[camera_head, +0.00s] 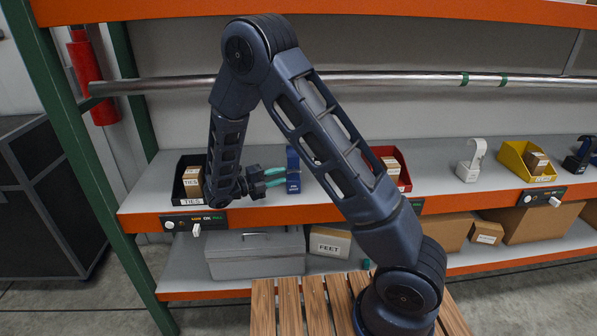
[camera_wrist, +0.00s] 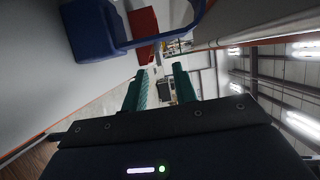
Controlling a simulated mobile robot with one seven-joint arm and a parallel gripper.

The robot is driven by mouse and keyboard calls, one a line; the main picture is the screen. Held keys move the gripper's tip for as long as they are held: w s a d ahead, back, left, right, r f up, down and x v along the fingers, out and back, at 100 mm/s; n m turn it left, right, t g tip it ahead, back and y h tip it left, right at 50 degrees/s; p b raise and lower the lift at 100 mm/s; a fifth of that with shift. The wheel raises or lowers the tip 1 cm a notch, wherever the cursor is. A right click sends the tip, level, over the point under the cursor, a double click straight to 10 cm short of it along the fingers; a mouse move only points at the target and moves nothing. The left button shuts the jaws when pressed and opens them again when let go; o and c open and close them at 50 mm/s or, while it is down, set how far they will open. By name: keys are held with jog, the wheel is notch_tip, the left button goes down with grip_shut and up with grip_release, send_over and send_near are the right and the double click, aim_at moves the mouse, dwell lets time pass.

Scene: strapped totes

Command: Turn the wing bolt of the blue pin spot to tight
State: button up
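A blue pin spot (camera_head: 293,160) stands upright on the upper shelf, left of centre. In the wrist view its boxy blue body (camera_wrist: 92,30) is at the upper left, and a thin curved blue arm runs from it across the top. I cannot make out its wing bolt or how tight it is. My gripper (camera_head: 283,177) points right in the head view, its teal fingertips close to the pin spot. The fingers also show in the wrist view (camera_wrist: 160,75), apart with nothing between them. I cannot tell whether they touch the pin spot.
A metal rail (camera_head: 400,80) runs above the shelf. A black bin (camera_head: 180,180) stands left of the gripper. A red bin (camera_head: 403,170), a white hooked fixture (camera_head: 470,162), a yellow bin (camera_head: 513,158) and a dark blue fixture (camera_head: 578,160) stand to the right.

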aim_at(299, 169)
jog(key=x, duration=0.8)
grip_shut()
